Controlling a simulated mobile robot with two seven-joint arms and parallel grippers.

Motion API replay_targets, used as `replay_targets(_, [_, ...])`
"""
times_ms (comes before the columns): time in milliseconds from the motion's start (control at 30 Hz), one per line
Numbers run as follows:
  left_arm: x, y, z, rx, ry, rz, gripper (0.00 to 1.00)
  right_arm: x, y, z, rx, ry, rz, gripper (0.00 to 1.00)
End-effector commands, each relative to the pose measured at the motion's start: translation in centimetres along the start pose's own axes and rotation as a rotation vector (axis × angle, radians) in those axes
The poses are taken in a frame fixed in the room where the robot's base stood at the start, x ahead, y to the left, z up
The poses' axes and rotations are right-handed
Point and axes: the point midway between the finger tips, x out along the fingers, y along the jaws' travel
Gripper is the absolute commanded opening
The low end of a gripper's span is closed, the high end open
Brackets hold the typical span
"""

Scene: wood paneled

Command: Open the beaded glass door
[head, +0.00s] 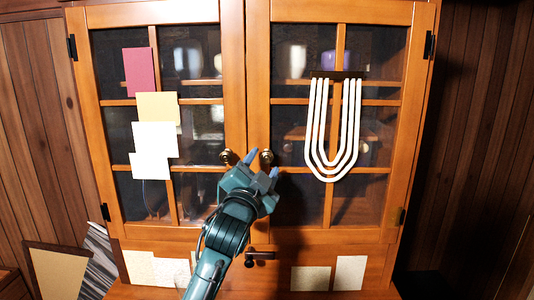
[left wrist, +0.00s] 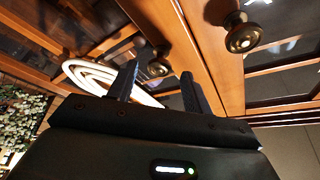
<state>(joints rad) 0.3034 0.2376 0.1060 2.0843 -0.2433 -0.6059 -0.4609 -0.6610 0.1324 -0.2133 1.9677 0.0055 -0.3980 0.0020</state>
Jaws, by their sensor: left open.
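The beaded glass door (head: 335,226) is the right door of a wooden cabinet, hung with looped white strands (head: 320,130) from a dark bar. It looks shut. Its round brass knob (head: 267,156) is by its left edge and also shows in the left wrist view (left wrist: 159,66). My left gripper (head: 263,164) is open and empty, in front of the doors at knob height. In the left wrist view, that knob appears between the two dark fingers (left wrist: 160,70), beyond their tips; contact cannot be told. My right gripper is not in view.
The left glass door (head: 235,70) is shut, with paper sheets (head: 155,137) on it and its own knob (head: 227,157), which shows close in the left wrist view (left wrist: 243,36). A dark handle (head: 262,255) sits below the doors. A framed board (head: 58,272) leans at lower left.

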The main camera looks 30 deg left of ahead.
Motion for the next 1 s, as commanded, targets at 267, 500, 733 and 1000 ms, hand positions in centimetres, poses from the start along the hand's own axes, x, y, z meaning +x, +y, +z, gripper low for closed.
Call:
replay_targets(267, [3.0, 0.0, 0.0, 0.000, 0.000, 0.001, 0.50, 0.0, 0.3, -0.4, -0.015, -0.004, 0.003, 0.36])
replay_targets(500, [3.2, 0.0, 0.0, 0.000, 0.000, 0.001, 0.50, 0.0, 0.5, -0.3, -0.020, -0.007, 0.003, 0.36])
replay_targets(733, [3.2, 0.0, 0.0, 0.000, 0.000, 0.001, 0.38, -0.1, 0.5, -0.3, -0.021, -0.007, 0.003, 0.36])
replay_targets(1000, [3.2, 0.0, 0.0, 0.000, 0.000, 0.001, 0.16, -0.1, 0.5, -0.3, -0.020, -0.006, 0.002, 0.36])
